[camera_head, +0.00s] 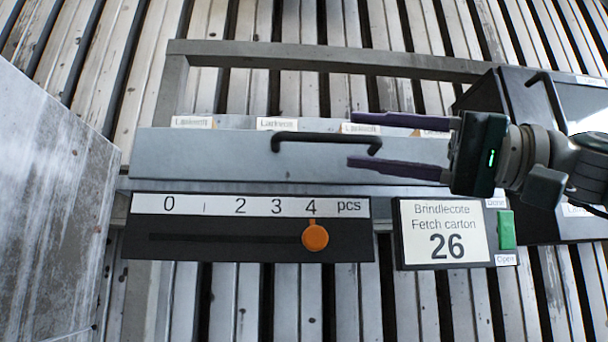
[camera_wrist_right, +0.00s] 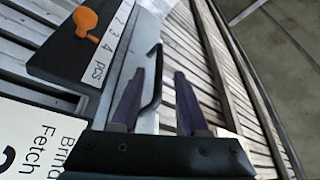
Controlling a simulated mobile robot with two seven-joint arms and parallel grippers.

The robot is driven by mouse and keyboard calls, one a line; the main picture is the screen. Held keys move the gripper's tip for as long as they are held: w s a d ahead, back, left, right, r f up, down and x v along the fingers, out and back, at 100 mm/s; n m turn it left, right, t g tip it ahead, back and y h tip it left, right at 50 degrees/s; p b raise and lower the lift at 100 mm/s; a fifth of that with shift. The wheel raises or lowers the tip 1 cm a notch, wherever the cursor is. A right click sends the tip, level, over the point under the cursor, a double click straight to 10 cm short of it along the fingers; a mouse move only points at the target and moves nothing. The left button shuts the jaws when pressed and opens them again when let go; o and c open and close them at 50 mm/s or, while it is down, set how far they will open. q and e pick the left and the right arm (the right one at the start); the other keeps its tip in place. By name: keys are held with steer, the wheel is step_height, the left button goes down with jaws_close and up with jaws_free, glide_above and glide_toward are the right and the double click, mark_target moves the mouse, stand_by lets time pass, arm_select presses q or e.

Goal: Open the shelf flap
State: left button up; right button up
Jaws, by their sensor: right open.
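The shelf flap (camera_head: 220,158) is a long grey panel in the middle of the head view, with a black bar handle (camera_head: 325,138) along its upper part. Labelled cartons (camera_head: 277,124) show just behind its top edge, so the flap looks closed. My right gripper (camera_head: 356,140) comes in from the right, open, with its two dark purple fingers above and below the handle's right end. In the wrist view the handle (camera_wrist_right: 155,80) appears near the open fingers (camera_wrist_right: 155,95); I cannot tell whether they touch it. My left gripper is not in view.
Below the flap is a black scale panel (camera_head: 200,240) with an orange knob (camera_head: 315,237) at 4. A sign (camera_head: 443,232) reads "Brindlecote Fetch carton 26", beside a green button (camera_head: 506,229). A black box (camera_head: 510,90) stands right, a grey surface (camera_head: 50,200) left.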

mark_target(337, 135)
steer(key=p+x, duration=0.2)
steer(key=x, duration=0.2)
steer(key=shift+a+r, duration=0.15)
steer(key=shift+r, duration=0.1)
steer(key=shift+w+a+f, duration=0.1)
steer(key=shift+w+a, duration=0.1)
steer(key=shift+a, duration=0.25)
jaws_close()
stand_by(0.8)
